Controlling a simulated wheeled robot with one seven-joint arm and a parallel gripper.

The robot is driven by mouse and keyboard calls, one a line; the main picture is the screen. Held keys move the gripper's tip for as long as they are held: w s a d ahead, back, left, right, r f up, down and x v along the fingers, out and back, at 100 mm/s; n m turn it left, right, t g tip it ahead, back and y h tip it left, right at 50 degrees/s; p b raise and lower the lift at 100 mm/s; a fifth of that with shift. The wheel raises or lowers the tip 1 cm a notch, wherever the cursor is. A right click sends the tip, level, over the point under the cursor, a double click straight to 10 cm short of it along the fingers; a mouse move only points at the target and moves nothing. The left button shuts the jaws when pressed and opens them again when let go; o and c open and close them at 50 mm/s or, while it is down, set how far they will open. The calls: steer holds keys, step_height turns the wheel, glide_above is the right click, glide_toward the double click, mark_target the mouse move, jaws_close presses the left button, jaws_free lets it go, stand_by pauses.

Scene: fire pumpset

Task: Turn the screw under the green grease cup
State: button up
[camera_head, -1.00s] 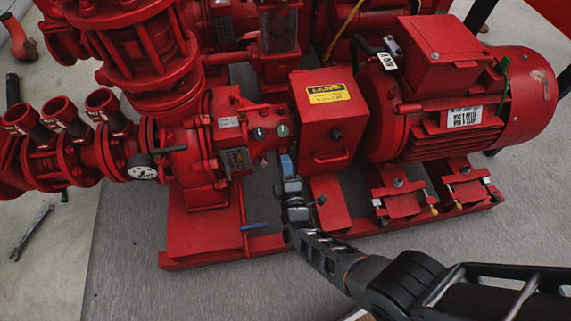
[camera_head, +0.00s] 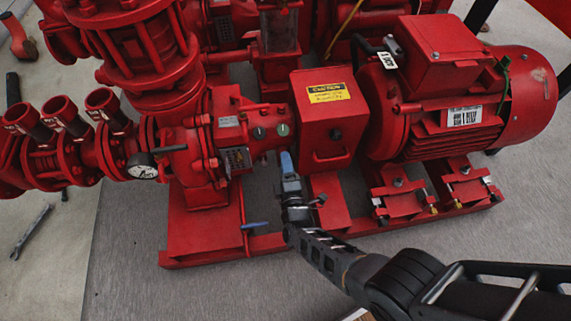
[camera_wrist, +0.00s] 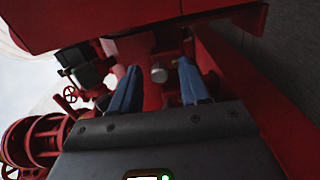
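The green grease cup (camera_head: 283,129) sits on the red pump's bearing housing, just left of the red guard box. A dark round cup (camera_head: 259,133) sits to its left. My gripper (camera_head: 286,158) is below the green cup, beside the lower left edge of the guard box. In the wrist view the two blue fingers of my gripper (camera_wrist: 158,84) are apart. A small silvery round screw head (camera_wrist: 158,73) shows between them, farther off against red metal. I see no contact between the fingers and the screw. The green cup cannot be made out in the wrist view.
The red guard box (camera_head: 322,118) with a yellow caution label is close to the right of my gripper. The red motor (camera_head: 470,95) stands farther right. A blue-handled valve (camera_head: 254,226) is at lower left.

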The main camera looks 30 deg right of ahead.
steer(key=p+v, duration=0.2)
steer(key=v, duration=0.5)
steer(key=shift+s+p, duration=0.4)
stand_by(0.3)
